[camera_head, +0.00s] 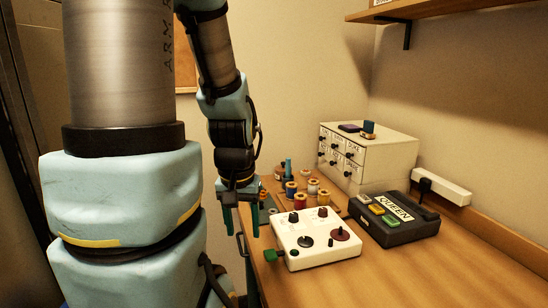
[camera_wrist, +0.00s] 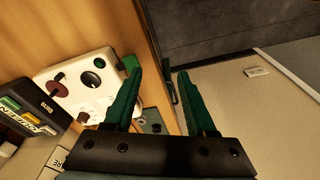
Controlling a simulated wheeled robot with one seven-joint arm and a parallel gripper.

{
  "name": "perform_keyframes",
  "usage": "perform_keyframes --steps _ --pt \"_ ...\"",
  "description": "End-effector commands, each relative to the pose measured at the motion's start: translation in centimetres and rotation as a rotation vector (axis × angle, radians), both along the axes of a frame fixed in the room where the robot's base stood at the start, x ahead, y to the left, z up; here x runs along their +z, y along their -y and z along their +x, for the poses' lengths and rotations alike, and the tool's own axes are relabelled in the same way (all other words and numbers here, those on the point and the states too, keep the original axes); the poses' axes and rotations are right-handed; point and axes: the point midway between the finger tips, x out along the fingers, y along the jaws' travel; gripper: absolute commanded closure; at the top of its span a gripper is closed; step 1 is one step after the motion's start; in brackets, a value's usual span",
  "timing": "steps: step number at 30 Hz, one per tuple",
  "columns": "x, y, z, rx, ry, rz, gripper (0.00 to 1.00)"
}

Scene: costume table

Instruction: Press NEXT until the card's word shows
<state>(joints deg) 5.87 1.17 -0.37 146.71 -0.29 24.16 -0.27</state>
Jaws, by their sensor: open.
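A dark box (camera_head: 396,226) on the wooden table carries a display (camera_head: 394,210) reading QUEEN and a row of three buttons: white (camera_head: 364,199), yellow (camera_head: 377,209) and green (camera_head: 390,221). I cannot read which one is NEXT. The box also shows at the left edge of the wrist view (camera_wrist: 28,110). My gripper (camera_head: 241,217) hangs fingers down near the table's left edge, left of the white control panel and well apart from the dark box. Its green fingers (camera_wrist: 159,80) are open and empty. I cannot pick out the task's card for certain.
A white panel (camera_head: 316,256) with knobs and a green side piece lies between my gripper and the dark box. Thread spools (camera_head: 312,186) stand behind it. A drawer cabinet (camera_head: 375,155) stands at the back, under a shelf (camera_head: 440,9). The table's front right is clear.

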Motion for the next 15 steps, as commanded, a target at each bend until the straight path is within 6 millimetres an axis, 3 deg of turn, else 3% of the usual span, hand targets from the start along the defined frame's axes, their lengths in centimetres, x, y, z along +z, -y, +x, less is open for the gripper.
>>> perform_keyframes --steps 1,15 --pt "0.00 0.00 0.01 0.000 0.000 0.000 0.51" --pt "0.00 0.01 0.02 0.000 0.000 0.000 1.00"
